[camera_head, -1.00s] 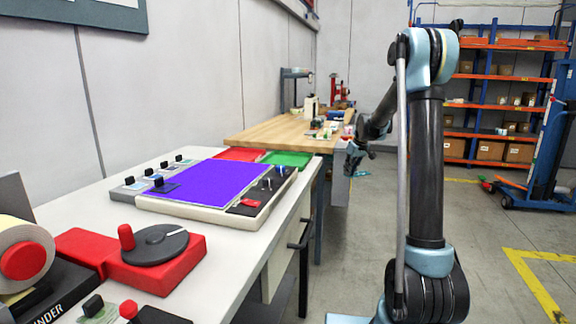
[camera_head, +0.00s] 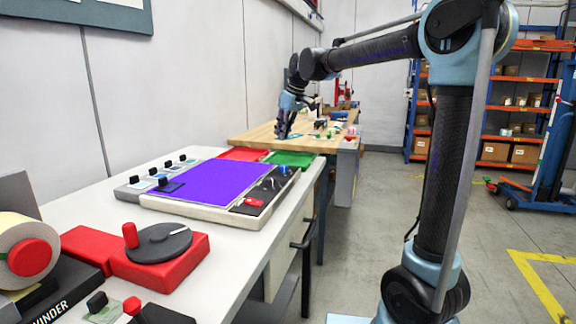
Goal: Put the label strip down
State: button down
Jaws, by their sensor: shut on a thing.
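My gripper (camera_head: 283,132) is small and far off in the head view, pointing down over the near part of the wooden bench (camera_head: 248,139). It is shut on the label strip (camera_head: 294,136), of which only a thin teal sliver shows beside the fingertips. The fingers hide the rest of the strip. I cannot tell whether the strip touches the bench top.
The white table in front holds a panel with a purple surface (camera_head: 197,184), several black-knobbed pieces, and a red crank unit (camera_head: 160,262). Red (camera_head: 243,154) and green (camera_head: 290,159) trays lie at its far end. Small items crowd the bench's right side.

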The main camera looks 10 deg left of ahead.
jog(key=shift+s+a+f, duration=0.1)
jog(key=shift+s+f, duration=0.1)
jog(key=shift+s, duration=0.1)
notch_tip(320, 180, down, 10)
jog(key=shift+r, duration=0.25)
jog(key=c, duration=1.7)
grip_release()
jog(key=v, duration=1.2)
jog(key=shift+d, duration=0.2)
